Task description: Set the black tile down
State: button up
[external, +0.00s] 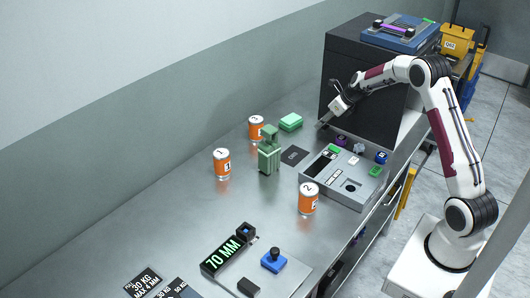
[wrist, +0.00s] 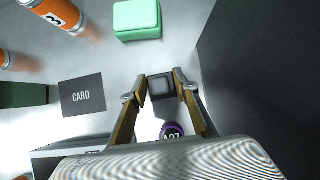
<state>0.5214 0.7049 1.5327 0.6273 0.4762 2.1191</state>
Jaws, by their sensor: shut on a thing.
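The black tile (wrist: 162,86) is a small dark square between my fingertips in the wrist view. My gripper (wrist: 161,84) is shut on it. In the external view my gripper (external: 326,121) is low over the steel table, close to the left side of the large black cabinet. The tile is too small to make out there. I cannot tell whether the tile touches the table.
A green block (external: 291,122) and a dark card (external: 295,155) lie left of my gripper. A purple round piece (external: 340,140) is close by, near a grey panel (external: 345,195). The black cabinet (external: 365,92) borders the right. Orange cans (external: 222,163) stand farther left.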

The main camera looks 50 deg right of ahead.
notch_tip(320, 180, up, 6)
jog(key=shift+r, duration=0.25)
dwell(0.6)
jog(key=shift+w+a, duration=0.25)
jog(key=shift+a, duration=0.3)
jog(key=w+a+n+y, duration=0.1)
jog(key=a+n, duration=0.1)
jog(key=a, duration=0.7)
jog(key=w+a+n+y, duration=0.1)
jog(key=w+a+n, duration=0.1)
jog(key=a, duration=0.7)
jog(key=shift+w+a+r+n, duration=0.15)
jog(key=shift+w+a+n, duration=0.1)
jog(key=shift+a+n, duration=0.05)
jog(key=shift+f, duration=3.15)
jog(key=shift+g+y, duration=0.3)
